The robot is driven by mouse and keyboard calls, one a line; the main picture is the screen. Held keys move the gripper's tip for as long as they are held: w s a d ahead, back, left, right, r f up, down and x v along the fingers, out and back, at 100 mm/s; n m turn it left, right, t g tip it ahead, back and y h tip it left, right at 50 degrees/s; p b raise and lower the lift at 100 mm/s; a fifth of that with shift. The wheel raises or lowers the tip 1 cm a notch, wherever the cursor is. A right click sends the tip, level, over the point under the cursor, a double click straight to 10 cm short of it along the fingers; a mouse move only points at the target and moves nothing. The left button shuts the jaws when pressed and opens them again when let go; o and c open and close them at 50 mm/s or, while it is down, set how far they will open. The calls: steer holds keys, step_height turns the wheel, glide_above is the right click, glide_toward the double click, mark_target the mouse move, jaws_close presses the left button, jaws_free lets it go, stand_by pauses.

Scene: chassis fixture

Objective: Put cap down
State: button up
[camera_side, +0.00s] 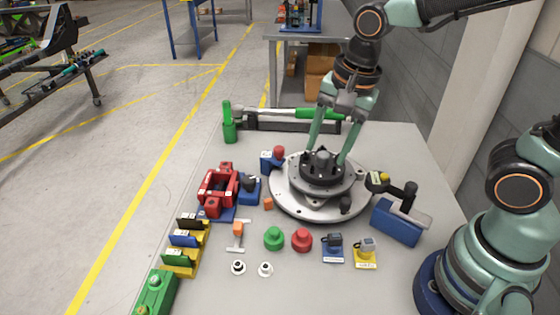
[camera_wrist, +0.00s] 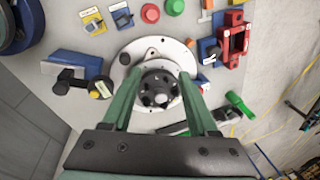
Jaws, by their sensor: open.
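A dark round cap-like part (camera_side: 323,168) with several knobs around its top sits upright at the middle of a pale metal disc (camera_side: 287,196). In the wrist view the dark part (camera_wrist: 158,90) shows between the fingers, over the pale disc (camera_wrist: 140,122). My gripper (camera_side: 327,154) points down with its two long green fingers spread, one on each side of the dark part. The gripper also shows in the wrist view (camera_wrist: 160,76). It is open. Whether the fingertips touch the part cannot be told.
A red fixture (camera_side: 217,190) stands left of the disc, and a blue block with a black tool (camera_side: 397,222) stands right. Green (camera_side: 274,239) and red (camera_side: 302,240) knobs stand in front. The table's front middle has small free gaps.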

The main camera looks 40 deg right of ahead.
steer(key=s+d+r+n+t, duration=0.1)
steer(key=d+r+n+t, duration=0.2)
steer(key=n, duration=1)
steer(key=shift+s+d+r+h, duration=0.3)
steer(key=shift+d+r, duration=0.65)
steer(key=shift+d, duration=1.35)
steer(key=o, duration=0.6)
steer(key=shift+w+a, duration=0.1)
steer(key=shift+o, duration=0.3)
steer(key=w+a+m+g+y, duration=0.1)
steer(key=w+a+m, duration=0.3)
steer(key=a, duration=0.8)
steer(key=shift+w+f+g, duration=0.45)
steer(key=shift+w+g, duration=0.05)
steer(key=shift+g, duration=0.4)
steer(key=a+f+m+g+h, duration=0.1)
steer(key=a+f+m+g, duration=0.35)
steer(key=a, duration=1.05)
steer(key=shift+t, duration=0.95)
steer(key=f, duration=1.2)
steer(key=shift+s, duration=0.2)
